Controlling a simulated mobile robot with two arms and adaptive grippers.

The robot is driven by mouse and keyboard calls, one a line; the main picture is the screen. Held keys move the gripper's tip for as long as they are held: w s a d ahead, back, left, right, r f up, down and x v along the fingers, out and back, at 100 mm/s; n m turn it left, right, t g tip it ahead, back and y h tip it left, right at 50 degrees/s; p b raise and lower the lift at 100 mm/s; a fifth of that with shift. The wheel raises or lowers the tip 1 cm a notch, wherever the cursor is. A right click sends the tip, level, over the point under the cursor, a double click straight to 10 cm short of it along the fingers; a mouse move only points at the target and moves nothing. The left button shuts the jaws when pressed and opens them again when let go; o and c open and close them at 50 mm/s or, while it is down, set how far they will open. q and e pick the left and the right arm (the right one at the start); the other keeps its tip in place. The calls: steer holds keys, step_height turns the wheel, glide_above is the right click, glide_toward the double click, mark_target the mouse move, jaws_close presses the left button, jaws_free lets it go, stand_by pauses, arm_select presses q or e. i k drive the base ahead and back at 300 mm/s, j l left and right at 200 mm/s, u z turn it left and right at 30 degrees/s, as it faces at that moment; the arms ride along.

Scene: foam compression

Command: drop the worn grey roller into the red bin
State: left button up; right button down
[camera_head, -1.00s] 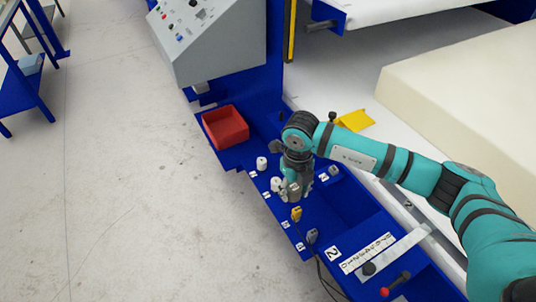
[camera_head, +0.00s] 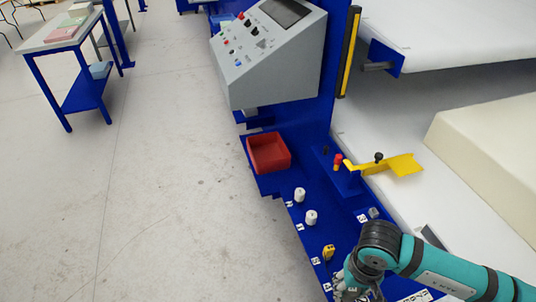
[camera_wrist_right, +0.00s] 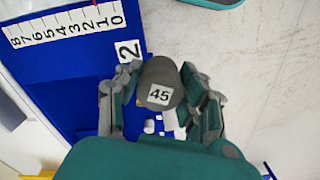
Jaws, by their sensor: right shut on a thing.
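The grey roller (camera_wrist_right: 162,75), with a "45" label on its end, sits between the fingers of my right gripper (camera_wrist_right: 160,105) in the right wrist view. The gripper is shut on it. In the head view my right gripper (camera_head: 350,286) is at the bottom edge, low over the blue bench, and hides the roller. I cannot tell whether the roller is clear of the bench. The open red bin (camera_head: 287,165) stands at the bench's far end, up and left of the gripper. My left gripper is not in view.
Two white rollers (camera_head: 311,217) and a yellow one (camera_head: 328,253) stand in a row between gripper and bin. A yellow bracket (camera_head: 404,166) with red and black knobs is right of the bin. A control box (camera_head: 270,60) rises behind.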

mark_target(271, 156)
steer(key=i+j+z, duration=0.1)
steer(key=i+j, duration=0.2)
steer(key=i+j+z, duration=0.1)
steer(key=i+j, duration=0.2)
steer(key=j, duration=0.15)
steer(key=i+j, duration=0.25)
steer(key=j, duration=0.15)
steer(key=i+j+z, duration=0.15)
steer(key=i+j, duration=0.15)
steer(key=j, duration=0.1)
